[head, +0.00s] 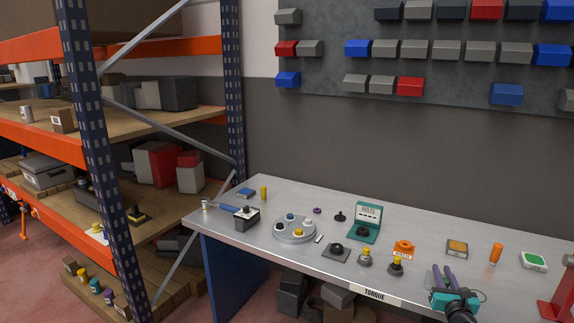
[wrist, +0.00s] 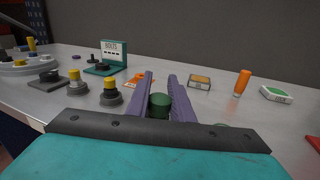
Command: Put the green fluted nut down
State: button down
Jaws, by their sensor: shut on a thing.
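My gripper (head: 443,268) is over the right front part of the grey bench, with its purple fingers pointing towards the back. In the wrist view my gripper (wrist: 161,78) is shut on the green fluted nut (wrist: 159,105), a dark green round piece between the fingers. Its lower part is hidden by my palm, so I cannot tell whether it touches the bench. I cannot make out the nut in the head view.
The bench top (head: 330,283) has a teal BOLTS stand (head: 368,215), an orange piece (head: 403,247), yellow-topped posts (head: 365,257), a yellow-brown box (head: 457,247), an orange cylinder (head: 496,253) and a green-topped box (head: 533,260). A round tray (head: 278,237) stands left. Bare metal lies between them.

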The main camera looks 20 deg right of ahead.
jog(key=w+a+n+t+y+b, duration=0.15)
jog(key=w+a+n+y, duration=0.3)
jog(key=w+a, duration=0.9)
jog(key=w+a+n+t+y, duration=0.25)
jog(key=w+a+y, duration=0.35)
jog(key=w+a, duration=0.75)
jog(key=a+n+g+y, duration=0.4)
jog(key=a+n+y, duration=0.55)
jog(key=a, duration=2.05)
jog(key=s+a+n+g+y, duration=0.2)
jog(key=s+a+g+y, duration=0.2)
jog(key=a+y, duration=0.1)
jog(key=shift+s+f+y+b, duration=0.15)
jog(key=shift+s+y+b, duration=0.05)
jog(key=shift+y+b, duration=0.15)
jog(key=shift+a, duration=0.15)
